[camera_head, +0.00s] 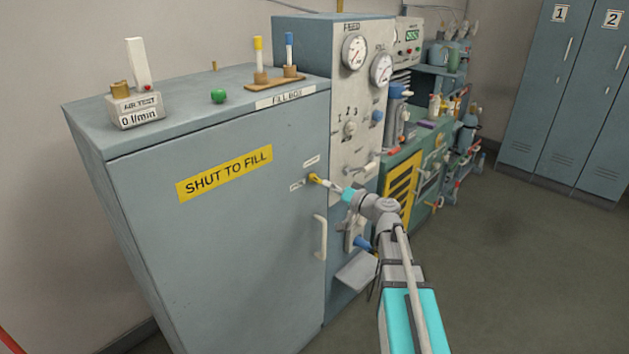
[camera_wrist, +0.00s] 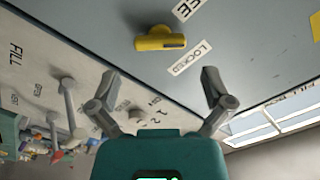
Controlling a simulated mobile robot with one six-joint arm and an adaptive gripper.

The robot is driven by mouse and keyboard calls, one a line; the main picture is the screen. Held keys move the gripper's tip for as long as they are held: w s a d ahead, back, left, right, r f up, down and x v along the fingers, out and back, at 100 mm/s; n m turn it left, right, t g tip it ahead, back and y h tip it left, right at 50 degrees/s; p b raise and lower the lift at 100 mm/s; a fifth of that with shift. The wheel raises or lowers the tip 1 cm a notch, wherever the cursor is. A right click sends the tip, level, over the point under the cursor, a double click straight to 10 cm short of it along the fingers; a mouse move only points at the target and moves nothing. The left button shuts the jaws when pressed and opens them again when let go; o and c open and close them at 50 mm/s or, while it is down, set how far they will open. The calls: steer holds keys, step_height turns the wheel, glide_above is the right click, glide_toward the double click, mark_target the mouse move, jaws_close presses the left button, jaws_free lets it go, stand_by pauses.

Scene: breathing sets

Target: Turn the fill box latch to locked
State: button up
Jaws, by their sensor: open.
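The fill box (camera_head: 220,240) is a large blue-grey cabinet at the left of the head view. Its small yellow latch (camera_head: 313,178) is on the front near the right edge, between two small white labels. In the wrist view the yellow latch (camera_wrist: 160,42) lies roughly level, its bar end to the right. The LOCKED label (camera_wrist: 190,57) is just right of and below it; a label ending in "EE" (camera_wrist: 187,8) is above right. My gripper (camera_head: 336,188) is in front of the latch. In the wrist view my gripper (camera_wrist: 161,76) is open and empty, its fingers below the latch.
A pale door handle (camera_head: 320,238) sticks out below the latch. The gauge panel (camera_head: 350,110) with knobs and levers adjoins on the right; its levers (camera_wrist: 65,100) are left of my fingers in the wrist view. Open floor (camera_head: 510,270) lies to the right.

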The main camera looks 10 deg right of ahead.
mark_target(318, 180)
steer(key=shift+x, duration=3.15)
